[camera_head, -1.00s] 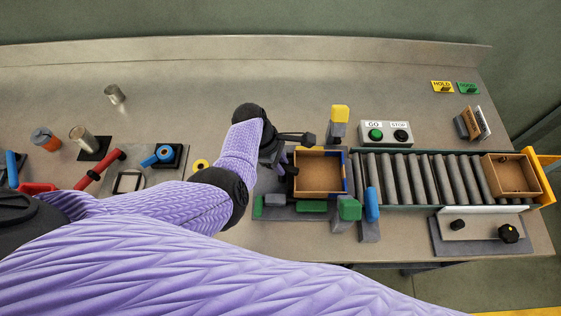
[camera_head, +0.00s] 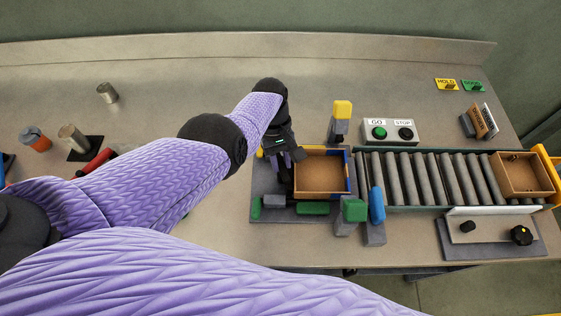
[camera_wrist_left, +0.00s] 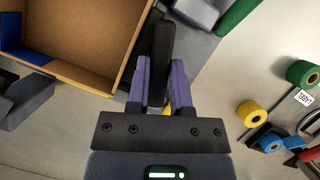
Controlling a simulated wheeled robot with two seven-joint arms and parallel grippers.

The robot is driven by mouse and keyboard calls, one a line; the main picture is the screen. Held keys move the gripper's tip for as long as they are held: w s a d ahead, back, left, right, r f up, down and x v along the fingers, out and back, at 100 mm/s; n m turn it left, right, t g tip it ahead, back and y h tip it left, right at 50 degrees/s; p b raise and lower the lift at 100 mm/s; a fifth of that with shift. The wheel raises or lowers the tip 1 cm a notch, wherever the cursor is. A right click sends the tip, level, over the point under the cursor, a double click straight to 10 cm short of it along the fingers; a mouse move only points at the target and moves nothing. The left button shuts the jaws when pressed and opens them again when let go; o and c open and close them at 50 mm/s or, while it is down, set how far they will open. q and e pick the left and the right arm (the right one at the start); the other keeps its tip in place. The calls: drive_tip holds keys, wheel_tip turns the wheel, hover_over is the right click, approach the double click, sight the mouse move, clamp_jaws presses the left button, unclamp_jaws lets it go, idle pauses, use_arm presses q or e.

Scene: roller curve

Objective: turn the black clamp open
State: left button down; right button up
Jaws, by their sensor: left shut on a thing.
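In the left wrist view, the black clamp (camera_wrist_left: 161,48) shows as a long black bar beside the wall of a brown box (camera_wrist_left: 82,38). My left gripper (camera_wrist_left: 160,70) is shut on this bar, with one purple finger on each side. In the head view my left gripper (camera_head: 283,160) points down at the left side of the same box (camera_head: 322,176). The clamp there is mostly hidden by my wrist and fingers. The clamp's pivot is not clear. My right gripper is out of view.
A roller conveyor (camera_head: 425,178) with a second box (camera_head: 523,176) runs to the right. A yellow-topped post (camera_head: 342,110) and a GO/STOP button box (camera_head: 390,131) stand behind. Green (camera_head: 354,209) and blue-topped (camera_head: 377,206) blocks stand in front. The back table is mostly clear.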

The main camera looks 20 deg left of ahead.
use_arm(q)
drive_tip(key=m+y+b, duration=0.1)
drive_tip(key=m, duration=0.2)
drive_tip(key=shift+d+m+g, duration=0.1)
drive_tip(key=shift+m+g, duration=0.2)
drive_tip(key=shift+g, duration=0.1)
drive_tip(key=shift+m+y, duration=0.3)
drive_tip(key=c, duration=0.5)
unclamp_jaws()
drive_tip(key=shift+w+r, duration=0.1)
drive_tip(key=p+v, duration=0.1)
drive_tip(key=v, duration=0.8)
drive_tip(key=shift+w+r, duration=0.1)
drive_tip(key=shift+r, duration=0.2)
